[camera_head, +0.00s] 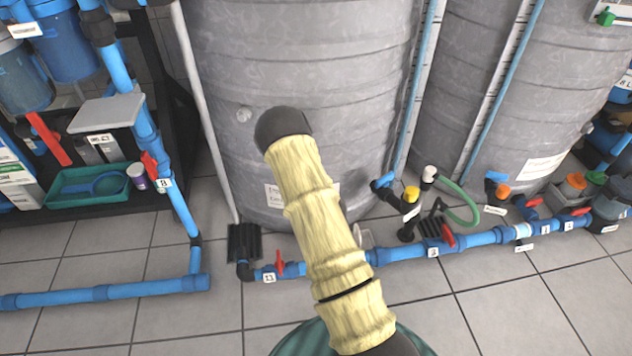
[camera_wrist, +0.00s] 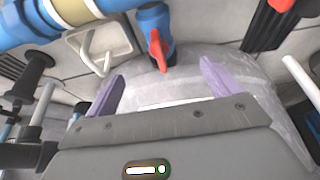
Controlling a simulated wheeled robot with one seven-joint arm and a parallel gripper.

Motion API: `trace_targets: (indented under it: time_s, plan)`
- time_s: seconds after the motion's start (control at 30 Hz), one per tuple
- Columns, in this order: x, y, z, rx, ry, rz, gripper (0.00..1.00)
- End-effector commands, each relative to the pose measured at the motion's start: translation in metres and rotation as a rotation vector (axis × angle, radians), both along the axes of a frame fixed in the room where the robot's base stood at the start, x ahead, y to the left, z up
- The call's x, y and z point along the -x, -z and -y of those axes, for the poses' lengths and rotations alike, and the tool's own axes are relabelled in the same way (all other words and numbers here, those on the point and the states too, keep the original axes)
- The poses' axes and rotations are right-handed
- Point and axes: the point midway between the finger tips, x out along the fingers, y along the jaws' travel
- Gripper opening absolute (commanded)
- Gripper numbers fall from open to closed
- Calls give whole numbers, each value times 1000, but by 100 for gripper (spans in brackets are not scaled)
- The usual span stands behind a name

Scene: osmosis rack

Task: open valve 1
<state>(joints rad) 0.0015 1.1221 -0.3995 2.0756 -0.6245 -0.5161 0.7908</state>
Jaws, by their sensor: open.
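My gripper (camera_wrist: 162,82) shows in the wrist view with its two purple fingers spread apart and nothing between them. A red valve handle (camera_wrist: 158,50) on a blue pipe fitting (camera_wrist: 155,22) lies just beyond the fingertips, roughly between them in the picture, with no visible contact. I cannot read a number beside it, so I cannot tell whether it is valve 1. In the head view, red handles sit on the floor-level blue pipe, one at its left end (camera_head: 280,262) and one near the middle (camera_head: 448,236). My gripper is hidden there.
Large grey tanks (camera_head: 300,60) stand behind the low blue pipe (camera_head: 490,238). A dark rack (camera_head: 180,90) with blue piping and another red handle (camera_head: 149,165) is at left. A green hose (camera_head: 462,205) loops near the pipe. The tiled floor in front is mostly clear.

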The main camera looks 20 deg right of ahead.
Motion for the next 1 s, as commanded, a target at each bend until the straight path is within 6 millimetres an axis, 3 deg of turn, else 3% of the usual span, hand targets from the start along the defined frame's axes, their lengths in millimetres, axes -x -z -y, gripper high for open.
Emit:
trace_targets:
  time_s: [0.03, 0.73, 1.0]
  plan:
    - [3, -14, -1, 0, 2, 1, 89]
    - [44, -117, -13, -1, 0, 1, 89]
    - [39, -158, -23, 18, -4, -1, 89]
